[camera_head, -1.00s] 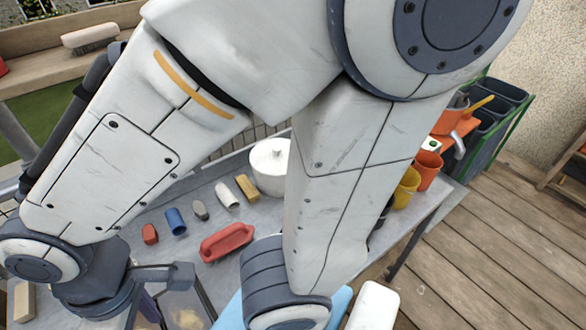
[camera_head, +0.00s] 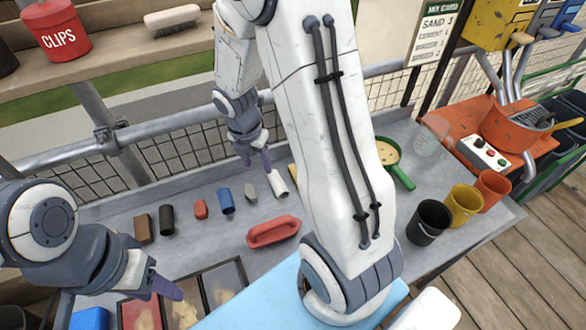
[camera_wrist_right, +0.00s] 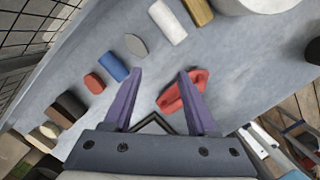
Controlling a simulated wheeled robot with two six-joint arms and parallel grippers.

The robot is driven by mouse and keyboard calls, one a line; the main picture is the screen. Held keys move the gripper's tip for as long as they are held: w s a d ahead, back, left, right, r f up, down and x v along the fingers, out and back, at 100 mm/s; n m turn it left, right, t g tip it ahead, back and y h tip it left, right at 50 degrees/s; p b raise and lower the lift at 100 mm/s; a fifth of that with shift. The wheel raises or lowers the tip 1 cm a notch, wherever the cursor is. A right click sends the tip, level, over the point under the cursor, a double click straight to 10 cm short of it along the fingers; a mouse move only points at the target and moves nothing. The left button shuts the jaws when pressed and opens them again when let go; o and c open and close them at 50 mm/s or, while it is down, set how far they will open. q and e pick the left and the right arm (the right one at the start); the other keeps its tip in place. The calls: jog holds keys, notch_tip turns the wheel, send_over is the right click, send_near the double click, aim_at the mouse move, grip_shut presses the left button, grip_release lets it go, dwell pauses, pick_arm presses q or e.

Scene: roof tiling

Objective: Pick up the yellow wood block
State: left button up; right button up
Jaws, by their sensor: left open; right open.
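The yellow wood block (camera_head: 292,174) lies at the right end of a row of small pieces on the grey table. In the head view my right arm hides most of it. It also shows at the top edge of the right wrist view (camera_wrist_right: 199,11), beside the white cylinder (camera_wrist_right: 167,21). My right gripper (camera_head: 256,163) is open and empty above the row, behind the white cylinder in the head view. In the right wrist view its purple fingers (camera_wrist_right: 159,73) are spread apart. My left gripper (camera_head: 160,280) is open at the lower left, near the front trays.
The row also holds a grey oval (camera_head: 250,193), blue cylinder (camera_head: 226,201), red piece (camera_head: 200,209), black cylinder (camera_head: 166,219) and brown block (camera_head: 142,229). A red float (camera_head: 273,232) lies in front. Black (camera_head: 428,222) and yellow (camera_head: 464,206) buckets stand right. A mesh railing is behind.

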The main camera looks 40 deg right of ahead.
jog(key=d+f+n, duration=0.2)
jog(key=d+f, duration=0.1)
jog(key=d, duration=0.1)
jog(key=d+f+n, duration=0.3)
jog(key=d+f, duration=0.1)
jog(key=d, duration=0.1)
jog(key=d+f+n, duration=0.3)
jog(key=d+f, duration=0.1)
jog(key=shift+d+f+b, duration=0.25)
jog(key=shift+b, duration=0.15)
jog(key=f, duration=0.2)
jog(key=f+b, duration=0.1)
jog(key=w+d+f+b, duration=0.1)
jog(key=f, duration=0.1)
jog(key=shift+f, duration=0.3)
grip_shut()
